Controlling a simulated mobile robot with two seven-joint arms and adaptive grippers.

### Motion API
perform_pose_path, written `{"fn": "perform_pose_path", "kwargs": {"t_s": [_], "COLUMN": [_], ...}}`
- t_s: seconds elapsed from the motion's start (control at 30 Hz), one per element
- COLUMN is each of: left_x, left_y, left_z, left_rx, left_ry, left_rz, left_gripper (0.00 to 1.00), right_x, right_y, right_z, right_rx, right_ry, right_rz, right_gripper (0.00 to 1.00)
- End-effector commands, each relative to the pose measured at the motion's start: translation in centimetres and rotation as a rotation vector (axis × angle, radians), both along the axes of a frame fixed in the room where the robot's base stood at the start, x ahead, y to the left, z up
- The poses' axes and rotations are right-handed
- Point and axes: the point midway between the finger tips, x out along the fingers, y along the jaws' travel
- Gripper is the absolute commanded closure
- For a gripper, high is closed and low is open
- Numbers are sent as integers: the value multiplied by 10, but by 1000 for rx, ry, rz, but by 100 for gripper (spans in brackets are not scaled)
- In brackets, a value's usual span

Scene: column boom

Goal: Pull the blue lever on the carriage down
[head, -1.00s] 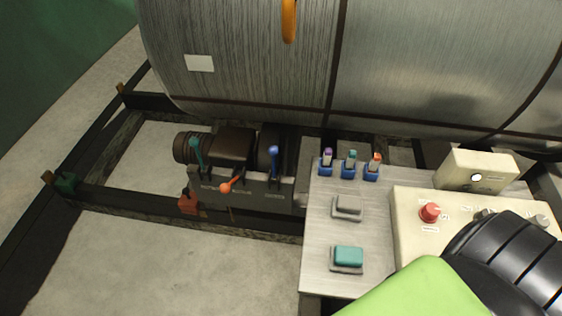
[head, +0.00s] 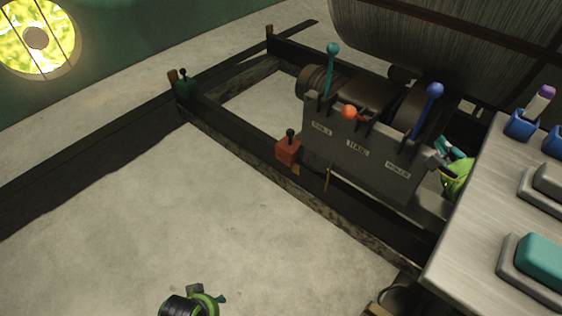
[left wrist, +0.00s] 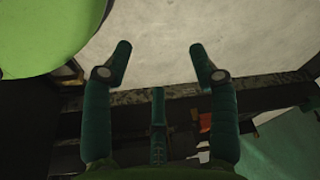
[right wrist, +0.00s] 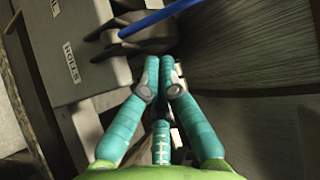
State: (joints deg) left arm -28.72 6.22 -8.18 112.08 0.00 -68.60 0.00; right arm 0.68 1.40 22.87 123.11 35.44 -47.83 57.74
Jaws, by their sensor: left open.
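The blue lever (head: 428,108) stands up, tilted a little to the right, at the right end of the grey carriage (head: 350,150). In the right wrist view the blue lever (right wrist: 160,17) crosses the top of the picture, just beyond my fingertips. My right gripper (head: 447,148) is beside the carriage's right end, below the lever's knob and apart from the lever. In the right wrist view its teal fingers (right wrist: 165,68) are together with nothing seen between them. My left gripper (head: 207,297) is low over the floor at the bottom; its fingers (left wrist: 158,60) are apart and empty.
A teal lever (head: 331,70) and an orange-knobbed lever (head: 350,112) share the carriage. A red box with a black lever (head: 289,148) sits on the dark rail. The metal console (head: 465,235) with buttons stands at right. A large drum (head: 440,45) is behind. Floor at left is clear.

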Motion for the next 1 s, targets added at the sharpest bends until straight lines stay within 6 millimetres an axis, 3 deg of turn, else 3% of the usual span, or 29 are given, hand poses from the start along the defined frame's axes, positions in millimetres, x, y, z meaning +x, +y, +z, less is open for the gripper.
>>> {"fn": "perform_pose_path", "kwargs": {"t_s": [0.03,0.23,0.63,0.77,1.0], "left_x": [1,3,3,4,4], "left_y": [0,0,0,0,1], "left_z": [-9,-1,2,6,22], "left_rx": [-1,0,0,-1,-2], "left_ry": [-7,-15,-15,-20,-31], "left_rz": [1,2,2,3,4], "left_gripper": [41,41,41,41,41], "right_x": [-5,-19,-19,-7,36], "right_y": [-1,-1,-1,-1,1], "right_z": [3,33,38,37,37], "right_rx": [23,80,84,84,82], "right_ry": [-42,-121,-126,-127,-127], "right_rz": [-2,2,3,2,3], "right_gripper": [100,100,100,100,100]}}
